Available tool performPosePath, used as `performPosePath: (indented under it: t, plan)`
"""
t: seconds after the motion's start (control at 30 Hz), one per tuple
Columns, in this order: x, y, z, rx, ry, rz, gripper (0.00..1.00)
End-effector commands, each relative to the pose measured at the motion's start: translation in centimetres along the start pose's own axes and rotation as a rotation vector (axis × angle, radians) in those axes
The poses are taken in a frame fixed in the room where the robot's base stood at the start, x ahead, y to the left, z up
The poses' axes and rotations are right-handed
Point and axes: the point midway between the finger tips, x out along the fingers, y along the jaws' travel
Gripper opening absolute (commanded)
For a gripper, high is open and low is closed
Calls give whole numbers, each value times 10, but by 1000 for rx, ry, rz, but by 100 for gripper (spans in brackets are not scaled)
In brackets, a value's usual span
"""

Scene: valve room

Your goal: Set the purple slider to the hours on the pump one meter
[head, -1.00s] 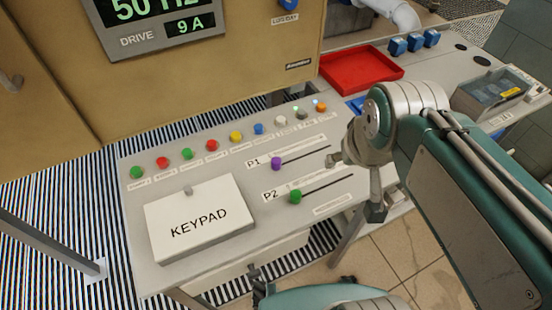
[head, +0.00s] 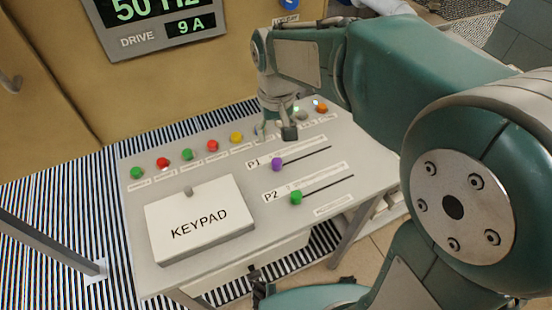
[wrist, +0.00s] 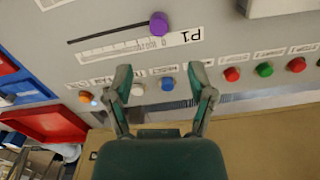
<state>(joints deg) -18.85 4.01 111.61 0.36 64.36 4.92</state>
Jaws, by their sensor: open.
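The purple slider (head: 277,164) is a round knob at the left end of the P1 slot on the sloped grey panel (head: 150,275). It also shows in the wrist view (wrist: 158,23), at the "0" end of a printed scale (wrist: 125,50). My gripper (head: 274,133) is above the panel's back row of buttons, behind the slider in the head view. In the wrist view my gripper (wrist: 163,82) has its two fingers spread, empty and apart from the slider. A display (head: 160,25) reads "50 Hz" and "DRIVE 9 A". I see no pump one hours meter.
A green knob (head: 296,197) sits at the left end of the P2 slot. Several coloured buttons line the panel's back edge, including a red one (head: 163,162). A raised keypad cover (head: 200,225) is at left. A red tray (wrist: 45,122) shows in the wrist view.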

Motion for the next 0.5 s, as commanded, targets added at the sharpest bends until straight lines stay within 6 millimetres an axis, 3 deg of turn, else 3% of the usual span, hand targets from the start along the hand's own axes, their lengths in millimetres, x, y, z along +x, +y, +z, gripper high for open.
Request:
performPosePath:
  t: [0.5]
  plan:
    - [88,0,1,1,-3,1,71]
